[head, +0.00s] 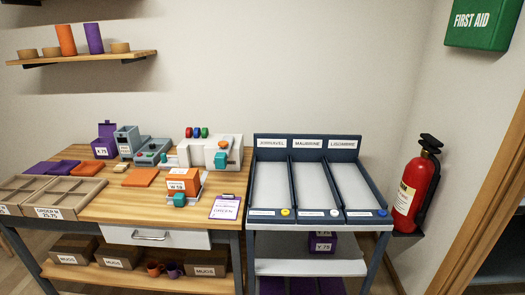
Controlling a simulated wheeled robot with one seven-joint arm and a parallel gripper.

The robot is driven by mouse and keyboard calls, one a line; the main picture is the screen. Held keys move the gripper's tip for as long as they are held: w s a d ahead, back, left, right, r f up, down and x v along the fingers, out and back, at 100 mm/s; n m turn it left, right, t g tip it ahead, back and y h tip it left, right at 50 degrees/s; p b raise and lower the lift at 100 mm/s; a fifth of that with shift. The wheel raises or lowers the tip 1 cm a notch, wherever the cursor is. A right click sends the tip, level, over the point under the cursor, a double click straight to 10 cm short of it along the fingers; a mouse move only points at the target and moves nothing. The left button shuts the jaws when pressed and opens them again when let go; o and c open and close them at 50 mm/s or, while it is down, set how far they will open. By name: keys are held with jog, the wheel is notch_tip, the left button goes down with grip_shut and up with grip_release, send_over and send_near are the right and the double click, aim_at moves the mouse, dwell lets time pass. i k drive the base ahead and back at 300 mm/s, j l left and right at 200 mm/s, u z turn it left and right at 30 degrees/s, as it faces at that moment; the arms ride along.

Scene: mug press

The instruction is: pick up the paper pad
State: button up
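A flat white sheet with a purple border and purple lettering (226,206) lies near the front right corner of the wooden bench. It looks like the paper pad, though I cannot tell its thickness or whether it is a pad or a clipboard. Nothing covers it. A small tan block (121,168) lies farther back on the bench, too small to make out. My gripper is not in view.
Left of the sheet stands an orange box (183,181) with a teal piece (179,200) before it. A white machine (209,150) stands behind. Three labelled chutes (315,188) stand right of the bench. A fire extinguisher (415,190) hangs farther right.

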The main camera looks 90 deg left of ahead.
aim_at(121, 166)
jog(key=u, duration=3.25)
jog(key=i+j, duration=2.65)
jog(key=j, duration=0.15)
jog(key=k+j+u, duration=0.05)
jog(key=j, duration=0.05)
